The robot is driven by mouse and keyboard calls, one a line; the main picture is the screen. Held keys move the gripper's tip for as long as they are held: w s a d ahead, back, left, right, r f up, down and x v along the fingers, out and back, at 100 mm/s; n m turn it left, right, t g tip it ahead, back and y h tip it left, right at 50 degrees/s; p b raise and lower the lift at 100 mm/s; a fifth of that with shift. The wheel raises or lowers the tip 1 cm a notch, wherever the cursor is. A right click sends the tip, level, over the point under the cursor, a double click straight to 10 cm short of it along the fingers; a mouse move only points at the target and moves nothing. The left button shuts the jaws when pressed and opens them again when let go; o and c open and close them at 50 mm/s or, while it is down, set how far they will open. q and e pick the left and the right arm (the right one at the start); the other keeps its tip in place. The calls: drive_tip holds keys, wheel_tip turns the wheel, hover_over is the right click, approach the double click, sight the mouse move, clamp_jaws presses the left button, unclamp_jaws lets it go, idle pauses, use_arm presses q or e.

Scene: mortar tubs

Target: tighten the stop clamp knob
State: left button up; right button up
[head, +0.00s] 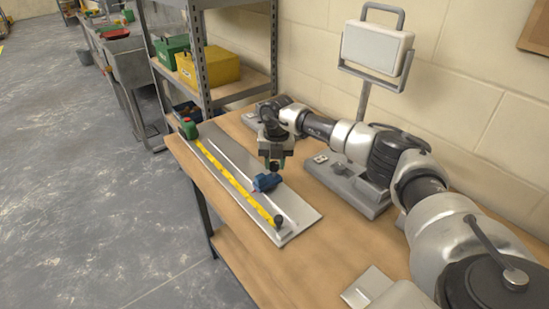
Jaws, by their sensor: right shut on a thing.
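A blue stop clamp (267,182) sits on the long grey metal plate (298,212) on the workbench. My right gripper (274,166) points down just above and behind the clamp. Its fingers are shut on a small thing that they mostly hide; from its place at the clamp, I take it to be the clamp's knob. The knob itself cannot be made out clearly. My left gripper is not in view.
A yellow tape (236,183) runs along the plate from a green tape case (189,129) to a dark round piece (278,221). A lamp (376,48) stands behind my right arm. Metal shelving (203,65) is at the back left.

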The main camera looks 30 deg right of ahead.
sight(276, 165)
drive_tip(key=m+p, duration=0.2)
drive_tip(key=m, duration=0.2)
drive_tip(key=shift+r, duration=0.1)
drive_tip(key=shift+m+p, duration=0.75)
drive_tip(key=shift+m, duration=1.35)
drive_tip(key=o, duration=0.9)
drive_tip(key=r, duration=0.3)
drive_tip(key=r+b, duration=0.1)
drive_tip(key=r, duration=0.3)
drive_tip(key=r+b, duration=0.1)
drive_tip(key=r, duration=0.2)
drive_tip(key=shift+s+d+r, duration=0.1)
drive_tip(key=shift+s+r, duration=0.2)
drive_tip(key=shift+f, duration=0.1)
